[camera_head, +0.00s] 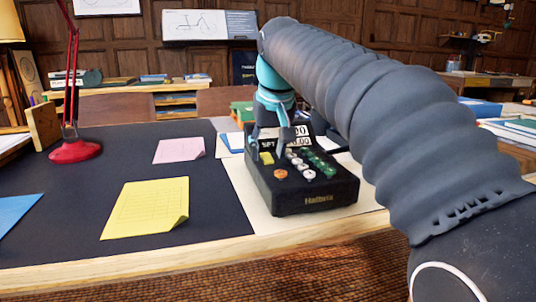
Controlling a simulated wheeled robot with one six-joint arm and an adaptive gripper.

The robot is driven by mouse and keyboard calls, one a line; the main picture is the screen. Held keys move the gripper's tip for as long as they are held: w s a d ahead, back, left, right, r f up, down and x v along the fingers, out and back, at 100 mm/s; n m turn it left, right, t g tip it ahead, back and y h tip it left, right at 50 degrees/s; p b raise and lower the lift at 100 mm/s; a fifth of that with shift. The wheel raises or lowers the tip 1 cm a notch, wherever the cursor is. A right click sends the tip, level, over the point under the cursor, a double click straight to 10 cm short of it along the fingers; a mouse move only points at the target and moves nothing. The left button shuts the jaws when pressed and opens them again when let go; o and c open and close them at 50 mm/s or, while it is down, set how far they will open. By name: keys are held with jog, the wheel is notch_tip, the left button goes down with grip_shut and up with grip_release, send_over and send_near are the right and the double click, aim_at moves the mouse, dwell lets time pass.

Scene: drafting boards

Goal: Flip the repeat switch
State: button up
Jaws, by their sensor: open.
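A black device (300,196) with a sloped key face stands near the desk's front edge. It has a yellow key, an orange key, white keys and a group of green keys (321,164). A white display with dark digits (301,137) is at its back, partly covered. I cannot pick out the repeat switch; any small label is unreadable. My gripper (270,149) points down over the back left of the device, its two fingers spread and holding nothing. It hides part of the device's rear. I cannot tell whether the fingertips touch it.
A yellow sheet (146,207) and a pink sheet (180,150) lie on the dark desk mat (60,225) to the left. A red lamp (75,151) stands farther left beside a wooden block (43,126). The mat between the sheets and the device is clear.

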jog(key=shift+w+f, duration=0.1)
jog(key=shift+f, duration=0.15)
